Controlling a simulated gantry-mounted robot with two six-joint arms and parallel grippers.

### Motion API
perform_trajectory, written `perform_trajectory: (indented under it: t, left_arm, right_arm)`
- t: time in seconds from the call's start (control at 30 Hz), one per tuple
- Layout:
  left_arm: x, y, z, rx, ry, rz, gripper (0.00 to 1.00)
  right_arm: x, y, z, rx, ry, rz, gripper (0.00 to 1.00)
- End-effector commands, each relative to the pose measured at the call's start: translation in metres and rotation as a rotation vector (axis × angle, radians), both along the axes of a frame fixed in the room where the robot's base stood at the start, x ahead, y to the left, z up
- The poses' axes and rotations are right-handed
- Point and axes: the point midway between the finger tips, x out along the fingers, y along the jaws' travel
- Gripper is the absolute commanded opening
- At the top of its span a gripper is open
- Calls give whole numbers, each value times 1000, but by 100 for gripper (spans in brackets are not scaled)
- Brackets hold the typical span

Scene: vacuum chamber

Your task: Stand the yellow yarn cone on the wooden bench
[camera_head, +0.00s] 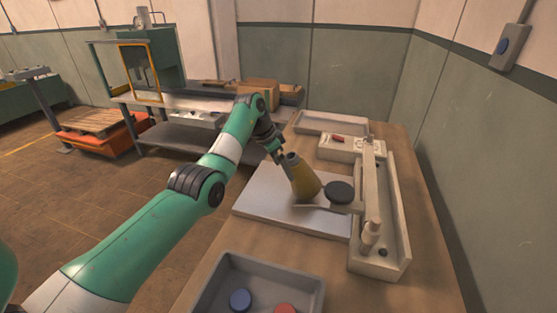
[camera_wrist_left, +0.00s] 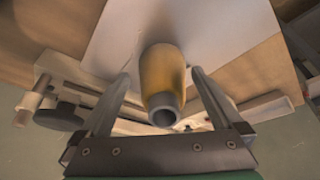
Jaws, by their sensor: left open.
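The yellow yarn cone (camera_head: 306,183) has its wide yellow end on or just over the pale plate (camera_head: 262,208) on the wooden bench (camera_head: 435,280). Its narrow grey tip points up and leans left in the head view; contact with the plate is not clear. In the left wrist view the cone (camera_wrist_left: 163,68) lies between the fingers, grey end nearest the palm. My left gripper (camera_head: 282,157) is at the cone's upper end. In the left wrist view its fingers (camera_wrist_left: 160,78) are spread, with gaps on both sides. My right gripper is not in view.
A black round knob (camera_head: 340,191) stands close right of the cone, beside a long beige fixture (camera_head: 393,225). A grey bin (camera_head: 313,265) with blue and red discs is at the front. A shallow tray (camera_head: 318,118) lies at the back. The right bench edge is clear.

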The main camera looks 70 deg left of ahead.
Motion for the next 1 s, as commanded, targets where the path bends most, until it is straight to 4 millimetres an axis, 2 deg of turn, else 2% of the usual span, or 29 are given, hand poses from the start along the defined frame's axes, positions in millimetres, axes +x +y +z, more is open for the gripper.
perform_trajectory:
  t: [0.17,0.4,0.43,0.53,0.7,1.0]
  left_arm:
    - [-10,1,28,4,-4,3,100]
    - [-36,0,93,5,-3,2,100]
    - [-37,0,99,1,1,2,100]
    - [-40,0,107,-1,2,1,100]
    - [-44,-1,114,1,1,0,100]
    - [-46,-1,111,1,1,0,100]
  right_arm:
    - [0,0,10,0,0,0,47]
    - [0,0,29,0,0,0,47]
    - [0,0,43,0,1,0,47]
    - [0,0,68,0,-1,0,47]
    - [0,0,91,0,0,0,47]
    - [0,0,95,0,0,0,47]
